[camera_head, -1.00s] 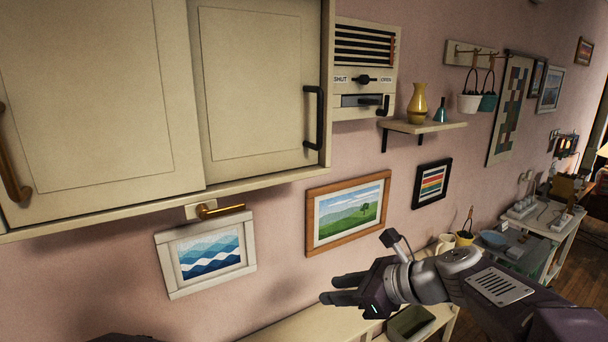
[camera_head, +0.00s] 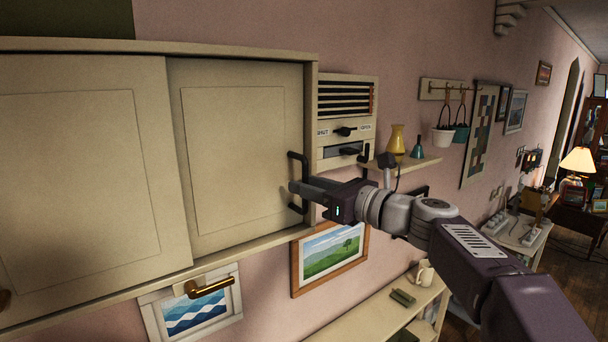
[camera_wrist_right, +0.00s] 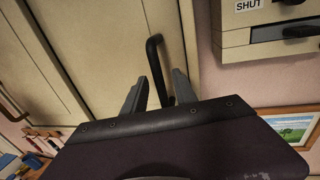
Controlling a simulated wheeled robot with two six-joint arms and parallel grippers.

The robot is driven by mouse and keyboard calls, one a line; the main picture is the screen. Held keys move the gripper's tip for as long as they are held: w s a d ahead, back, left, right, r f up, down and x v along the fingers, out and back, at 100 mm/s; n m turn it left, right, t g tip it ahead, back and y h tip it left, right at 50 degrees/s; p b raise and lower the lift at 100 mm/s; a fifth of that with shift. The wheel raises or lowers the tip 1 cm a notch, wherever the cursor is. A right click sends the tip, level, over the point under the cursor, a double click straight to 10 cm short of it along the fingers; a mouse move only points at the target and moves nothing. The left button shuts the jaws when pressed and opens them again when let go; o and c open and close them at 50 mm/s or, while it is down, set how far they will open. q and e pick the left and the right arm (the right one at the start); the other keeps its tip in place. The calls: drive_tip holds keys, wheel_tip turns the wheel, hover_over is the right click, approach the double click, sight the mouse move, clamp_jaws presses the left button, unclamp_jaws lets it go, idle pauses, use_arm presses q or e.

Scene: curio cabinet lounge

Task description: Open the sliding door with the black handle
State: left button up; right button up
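The black handle (camera_head: 292,157) is an upright bar near the right edge of the cream sliding door (camera_head: 235,165). The door sits at the cabinet's right end, beside another cream panel (camera_head: 75,185). My right gripper (camera_head: 297,188) is at the handle's middle, its fingers pointing left at the door and covering part of the bar. In the right wrist view, the black handle (camera_wrist_right: 157,68) stands between the two parted fingers of my right gripper (camera_wrist_right: 158,88), with gaps visible beside it. My left gripper is out of view.
A panel (camera_head: 346,110) with a slider marked SHUT is on the wall right of the cabinet. A shelf (camera_head: 425,163) holds a yellow vase (camera_head: 396,138). A brass lever (camera_head: 210,287) and framed pictures are below the cabinet. A low cream shelf (camera_head: 370,312) runs underneath.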

drive_tip(key=shift+w+a, duration=0.35)
drive_tip(key=shift+a, duration=0.05)
drive_tip(key=shift+d, duration=0.1)
clamp_jaws()
idle(1.1)
